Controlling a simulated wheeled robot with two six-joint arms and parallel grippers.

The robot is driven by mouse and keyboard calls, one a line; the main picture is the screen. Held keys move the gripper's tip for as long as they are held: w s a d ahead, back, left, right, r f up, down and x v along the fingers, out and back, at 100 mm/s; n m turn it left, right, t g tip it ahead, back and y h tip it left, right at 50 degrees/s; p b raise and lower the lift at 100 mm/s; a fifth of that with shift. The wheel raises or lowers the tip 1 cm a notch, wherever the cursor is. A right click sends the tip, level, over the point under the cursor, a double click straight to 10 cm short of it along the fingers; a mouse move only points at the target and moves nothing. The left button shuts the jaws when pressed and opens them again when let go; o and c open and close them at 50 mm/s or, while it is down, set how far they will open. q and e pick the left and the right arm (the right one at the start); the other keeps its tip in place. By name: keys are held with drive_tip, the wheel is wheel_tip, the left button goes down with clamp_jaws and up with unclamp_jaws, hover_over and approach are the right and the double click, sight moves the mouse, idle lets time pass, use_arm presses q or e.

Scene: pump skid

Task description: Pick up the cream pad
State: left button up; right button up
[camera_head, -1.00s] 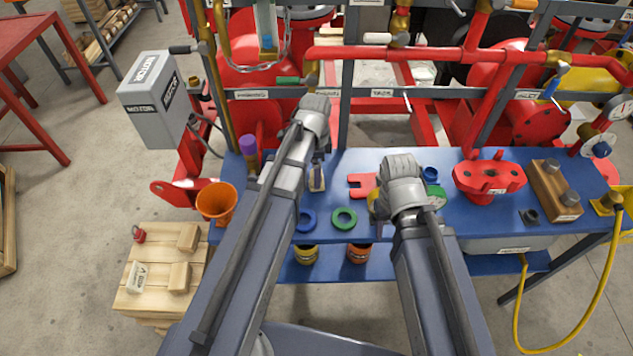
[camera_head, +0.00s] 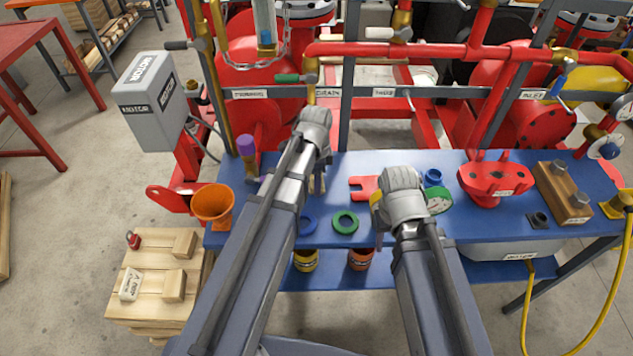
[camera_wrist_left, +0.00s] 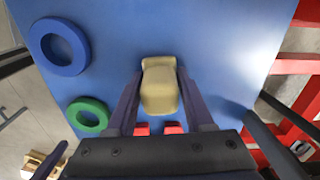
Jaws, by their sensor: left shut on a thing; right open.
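The cream pad (camera_wrist_left: 160,88) sits between the two fingers of my left gripper (camera_wrist_left: 158,98) in the left wrist view, over the blue bench top (camera_wrist_left: 190,35). The left gripper is shut on it. I cannot tell how far the pad is from the bench surface. In the head view my left wrist hides most of the pad and fingers. My right gripper (camera_head: 381,236) is open above the bench's front part, with its fingers mostly hidden by its own wrist.
A blue ring (camera_wrist_left: 59,47) and a green ring (camera_wrist_left: 88,116) lie beside the pad. An orange funnel (camera_head: 212,203) and purple-topped item (camera_head: 246,148) are left. A gauge (camera_head: 438,200), red flange part (camera_head: 497,178) and wooden block (camera_head: 563,192) are right. Red pipework stands behind.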

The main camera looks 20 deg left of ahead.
use_arm(q)
clamp_jaws()
